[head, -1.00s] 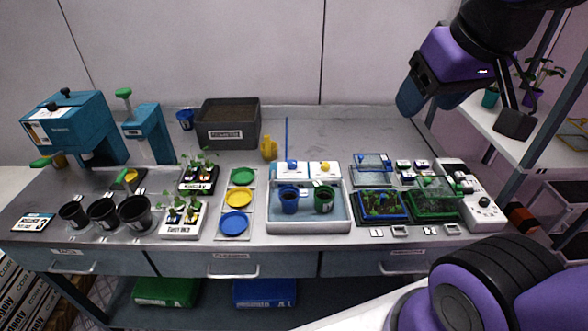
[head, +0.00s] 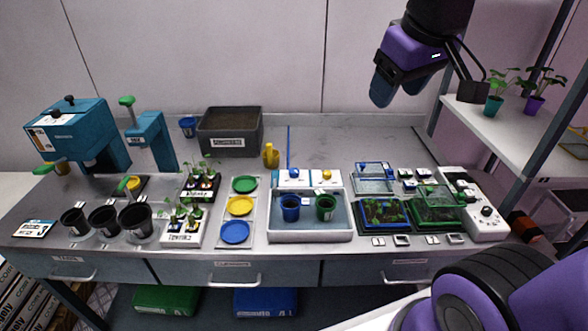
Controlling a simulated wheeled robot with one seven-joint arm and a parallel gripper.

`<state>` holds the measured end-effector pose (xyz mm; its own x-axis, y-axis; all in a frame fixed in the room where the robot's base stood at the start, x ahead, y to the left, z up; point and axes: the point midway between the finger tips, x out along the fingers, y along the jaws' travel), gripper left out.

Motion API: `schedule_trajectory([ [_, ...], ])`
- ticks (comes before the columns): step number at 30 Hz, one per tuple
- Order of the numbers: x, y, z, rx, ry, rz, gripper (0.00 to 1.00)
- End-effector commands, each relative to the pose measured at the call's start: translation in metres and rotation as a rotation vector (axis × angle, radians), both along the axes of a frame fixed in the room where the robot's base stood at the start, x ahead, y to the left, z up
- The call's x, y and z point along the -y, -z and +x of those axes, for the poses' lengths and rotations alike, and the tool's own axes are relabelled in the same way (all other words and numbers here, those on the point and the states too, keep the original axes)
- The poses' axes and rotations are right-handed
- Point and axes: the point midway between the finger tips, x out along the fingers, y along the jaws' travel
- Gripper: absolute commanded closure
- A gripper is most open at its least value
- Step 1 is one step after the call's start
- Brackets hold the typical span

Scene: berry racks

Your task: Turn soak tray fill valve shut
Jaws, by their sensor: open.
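The soak tray (head: 272,222) is a pale shallow basin on the bench with grey-blue inside. A blue pot (head: 290,208) and a green pot (head: 325,208) stand in it. Along its back edge are two white blocks, one with a blue knob (head: 294,173) and one with a yellow knob (head: 327,175). A thin blue upright pipe (head: 289,145) rises behind the blue knob. I cannot read which knob is the fill valve or how far it is turned. My gripper (head: 382,92) is open and empty, high above the bench, to the right of and well above the knobs.
A yellow bottle-like object (head: 270,155) stands left of the pipe. Colored dishes (head: 240,206) lie left of the tray. Lidded seed boxes (head: 437,198) and a white control panel (head: 487,211) are on the right. A plant shelf (head: 500,125) rises at far right. The bench behind the boxes is clear.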

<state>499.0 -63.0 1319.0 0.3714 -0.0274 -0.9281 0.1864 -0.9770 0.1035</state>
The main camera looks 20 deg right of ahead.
Motion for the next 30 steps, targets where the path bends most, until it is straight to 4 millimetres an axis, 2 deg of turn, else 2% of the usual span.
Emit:
schedule_trajectory([
  [1, -0.001, 0.003, 0.015, -0.022, -0.034, -0.018, 0.4],
  [8, -0.009, 0.019, 0.078, -0.097, -0.208, -0.091, 0.4],
  [14, -0.017, 0.045, 0.132, -0.16, -0.364, -0.139, 0.4],
  [23, -0.032, 0.105, 0.208, -0.248, -0.606, -0.18, 0.4],
  [30, -0.045, 0.17, 0.259, -0.308, -0.801, -0.188, 0.4],
])
